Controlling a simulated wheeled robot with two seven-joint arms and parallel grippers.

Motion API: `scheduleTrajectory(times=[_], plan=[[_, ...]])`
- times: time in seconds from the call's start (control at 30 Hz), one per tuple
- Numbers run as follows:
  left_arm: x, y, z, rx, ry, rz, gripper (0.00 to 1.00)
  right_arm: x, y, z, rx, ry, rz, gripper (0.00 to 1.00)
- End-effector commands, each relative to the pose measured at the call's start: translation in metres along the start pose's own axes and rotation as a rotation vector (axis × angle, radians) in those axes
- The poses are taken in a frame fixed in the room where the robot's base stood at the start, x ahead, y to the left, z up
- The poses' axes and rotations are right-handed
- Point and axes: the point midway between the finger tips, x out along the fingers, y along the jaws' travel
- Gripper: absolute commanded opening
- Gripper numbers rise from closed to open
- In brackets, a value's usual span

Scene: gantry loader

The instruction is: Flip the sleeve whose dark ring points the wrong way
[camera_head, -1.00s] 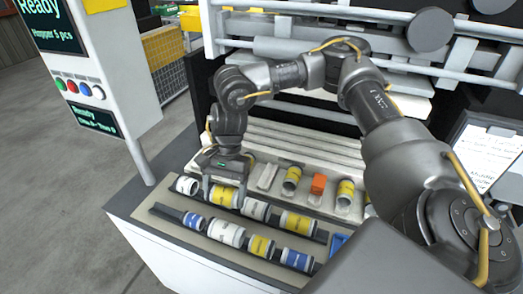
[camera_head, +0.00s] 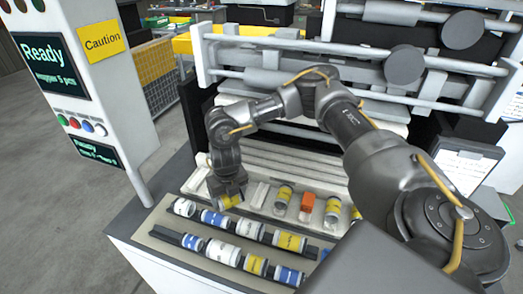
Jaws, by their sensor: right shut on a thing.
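My right gripper (camera_head: 229,201) is shut on a yellow sleeve (camera_head: 233,201), held at the left end of the row of pale holders. The jaws cover part of it, and I cannot tell which way its dark ring points. Below it, the back rail carries a white sleeve (camera_head: 184,207), a blue and white one (camera_head: 213,218), another white one (camera_head: 250,229) and a yellow one (camera_head: 290,241). The front rail has a blue sleeve (camera_head: 191,242), a white one (camera_head: 223,252), a yellow one (camera_head: 255,265) and another blue one (camera_head: 288,275). My left gripper is not in view.
Behind the rails, pale holders carry yellow sleeves (camera_head: 284,194) (camera_head: 332,209) and an orange block (camera_head: 308,203). A pale holder (camera_head: 258,195) right of the gripper looks empty. A control post (camera_head: 95,80) stands left; the machine's gantry bars (camera_head: 290,55) are behind.

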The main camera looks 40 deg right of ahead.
Motion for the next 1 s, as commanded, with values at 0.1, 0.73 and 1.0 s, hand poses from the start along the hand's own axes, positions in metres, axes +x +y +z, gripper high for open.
scheduleTrajectory(times=[0.1,0.73,1.0], plan=[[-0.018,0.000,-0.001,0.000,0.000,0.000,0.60,0.000,-0.017,0.009,0.363,0.042,-0.035,0.40],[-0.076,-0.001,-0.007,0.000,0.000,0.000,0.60,0.025,-0.124,0.028,2.198,0.143,0.016,0.40],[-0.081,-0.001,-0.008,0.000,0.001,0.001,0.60,0.029,-0.139,0.029,2.440,0.129,0.052,0.40]])
